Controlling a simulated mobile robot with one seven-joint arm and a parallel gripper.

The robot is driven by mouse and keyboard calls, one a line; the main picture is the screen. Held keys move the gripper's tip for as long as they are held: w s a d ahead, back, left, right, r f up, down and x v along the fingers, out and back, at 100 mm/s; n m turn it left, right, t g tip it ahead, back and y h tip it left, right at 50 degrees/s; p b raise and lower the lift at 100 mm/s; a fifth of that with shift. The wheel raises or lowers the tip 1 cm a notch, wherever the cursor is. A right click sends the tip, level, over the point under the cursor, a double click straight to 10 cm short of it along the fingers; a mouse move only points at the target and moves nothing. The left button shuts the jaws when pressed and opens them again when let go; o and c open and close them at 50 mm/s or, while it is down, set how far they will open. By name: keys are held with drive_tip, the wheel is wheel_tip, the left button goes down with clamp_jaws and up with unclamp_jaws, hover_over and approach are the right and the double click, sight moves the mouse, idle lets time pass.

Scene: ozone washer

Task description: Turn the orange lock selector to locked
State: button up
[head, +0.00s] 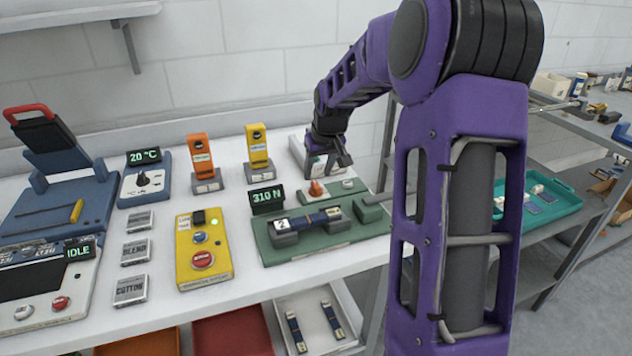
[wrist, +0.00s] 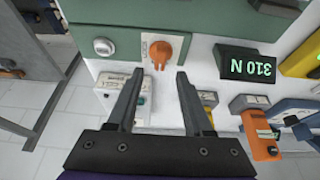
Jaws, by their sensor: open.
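The orange lock selector (head: 316,188) stands on the back edge of the green fixture (head: 350,236), behind the clamped specimen. In the wrist view the orange selector (wrist: 161,50) has a rounded body with a narrower end towards the bottom of the picture, beside a pale label plate. Its lock state cannot be read. My gripper (head: 330,170) is just behind and above the selector. In the wrist view my gripper (wrist: 160,73) is open and empty, its fingertips on either side of and slightly short of the selector, with no visible contact.
A round silver knob (wrist: 103,46) sits beside the selector on the same fixture. A white box (wrist: 112,92) lies partly under my finger. The 310 N display (head: 267,198) and the yellow upright device (head: 258,147) stand to the left in the head view.

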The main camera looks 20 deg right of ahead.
sight(315, 183)
drive_tip(key=shift+x, duration=2.15)
drive_tip(key=shift+c, duration=0.3)
clamp_jaws()
